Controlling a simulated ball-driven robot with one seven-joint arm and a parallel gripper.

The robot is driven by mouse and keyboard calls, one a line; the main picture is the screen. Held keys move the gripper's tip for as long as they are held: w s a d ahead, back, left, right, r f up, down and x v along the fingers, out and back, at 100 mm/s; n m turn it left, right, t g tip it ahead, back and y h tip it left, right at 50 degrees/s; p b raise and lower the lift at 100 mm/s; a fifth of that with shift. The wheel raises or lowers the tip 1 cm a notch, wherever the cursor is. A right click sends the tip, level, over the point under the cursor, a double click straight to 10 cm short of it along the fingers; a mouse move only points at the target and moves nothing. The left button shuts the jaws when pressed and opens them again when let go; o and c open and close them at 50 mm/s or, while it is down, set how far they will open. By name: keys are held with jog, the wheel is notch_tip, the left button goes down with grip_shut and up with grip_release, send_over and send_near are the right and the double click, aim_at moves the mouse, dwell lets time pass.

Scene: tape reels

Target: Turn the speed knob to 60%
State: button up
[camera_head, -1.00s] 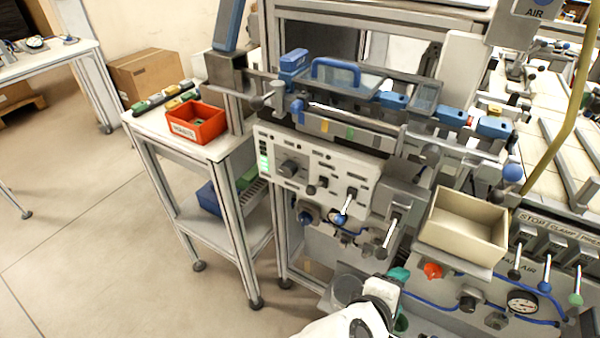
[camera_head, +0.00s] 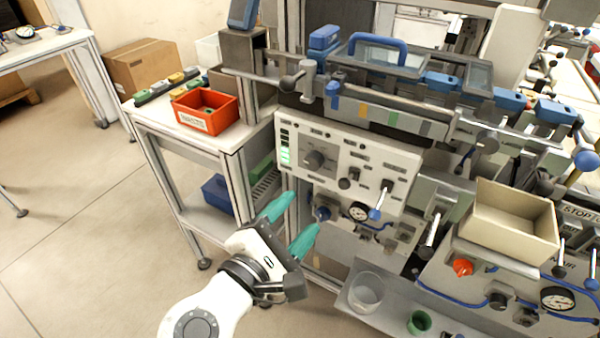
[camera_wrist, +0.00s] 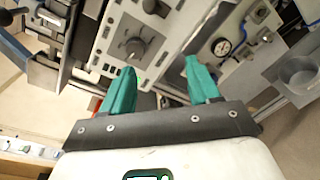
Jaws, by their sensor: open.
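The speed knob, a dark grey dial (camera_head: 316,159), sits at the left of the light control panel (camera_head: 378,160), beside a column of lit green bars (camera_head: 286,145). It also shows in the wrist view (camera_wrist: 135,47), above and between my fingertips. I cannot read its setting. My gripper (camera_head: 298,210), with teal fingers, is open and empty. In the head view it appears below the knob, in front of the panel's lower left, apart from it. Nothing hides the knob.
Smaller black knobs and levers (camera_head: 386,187) sit right of the dial. A pressure gauge (camera_head: 358,211) is below the panel. A red bin (camera_head: 205,112) stands on the side table at left. A beige box (camera_head: 508,222) and clear cup (camera_head: 366,292) are at right.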

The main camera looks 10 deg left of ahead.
aim_at(310, 165)
jog(key=shift+n+t, duration=0.6)
jog(key=w, duration=0.3)
jog(key=w+r, duration=0.1)
jog(key=w, duration=0.5)
jog(key=shift+w+d+r+b, duration=0.1)
jog(key=shift+w+r+b, duration=0.1)
jog(key=shift+r+b, duration=0.15)
jog(key=shift+c, duration=0.2)
jog(key=c, duration=1)
